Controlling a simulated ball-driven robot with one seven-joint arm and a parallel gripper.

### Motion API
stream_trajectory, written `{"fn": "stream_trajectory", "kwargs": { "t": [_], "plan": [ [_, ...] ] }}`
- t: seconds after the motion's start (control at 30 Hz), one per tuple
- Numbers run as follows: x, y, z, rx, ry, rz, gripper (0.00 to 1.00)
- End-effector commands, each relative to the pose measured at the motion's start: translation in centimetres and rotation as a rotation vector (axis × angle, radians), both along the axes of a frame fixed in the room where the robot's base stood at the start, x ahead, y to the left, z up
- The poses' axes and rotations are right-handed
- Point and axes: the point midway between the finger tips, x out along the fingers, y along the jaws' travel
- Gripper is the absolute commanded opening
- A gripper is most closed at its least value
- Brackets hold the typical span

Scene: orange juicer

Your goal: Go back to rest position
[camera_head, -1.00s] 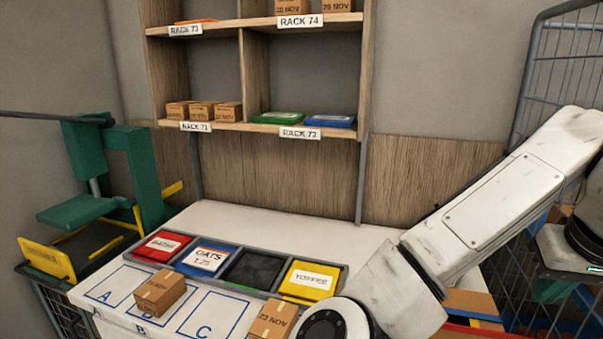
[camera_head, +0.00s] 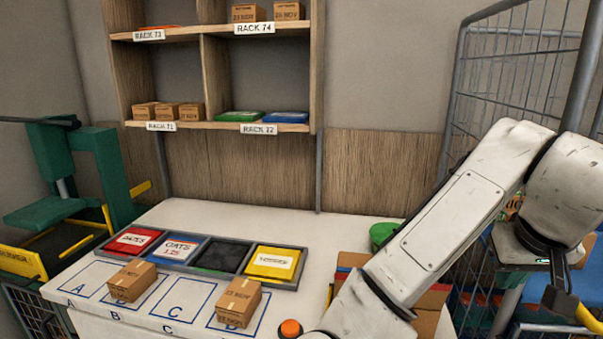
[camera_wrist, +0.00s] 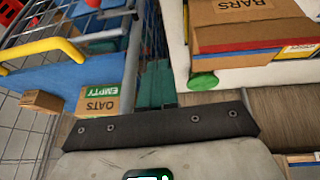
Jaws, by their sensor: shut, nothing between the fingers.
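My arm reaches across the right side of the head view, its lower end running off the bottom edge beside the white table (camera_head: 290,225). In the wrist view my gripper (camera_wrist: 156,82) shows as narrow teal fingers beyond a dark bolted bar. The fingers are together and hold nothing. They point over the gap between a blue cart (camera_wrist: 90,75) and the white table edge.
Boxes stand on table squares B (camera_head: 132,281) and D (camera_head: 238,302). A tray (camera_head: 210,257) holds red, blue and yellow packs. A wire cage (camera_head: 500,90) stands right, close to my arm.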

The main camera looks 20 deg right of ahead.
Motion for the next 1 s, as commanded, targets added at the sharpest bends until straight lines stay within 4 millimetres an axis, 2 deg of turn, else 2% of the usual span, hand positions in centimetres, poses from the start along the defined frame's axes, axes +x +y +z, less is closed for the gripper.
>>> {"fn": "stream_trajectory", "kwargs": {
  "t": [0.37, 0.57, 0.77, 1.0],
  "plan": [
    [0.4, -2.0, -2.6, -0.184, 0.023, 0.013, 0.00],
    [1.0, -2.3, -6.0, -0.304, 0.044, 0.084, 0.00],
    [1.2, -1.0, -11.3, -0.348, 0.072, 0.199, 0.00],
    [-0.9, 2.8, -20.0, -0.288, 0.128, 0.359, 0.00]
  ]
}}
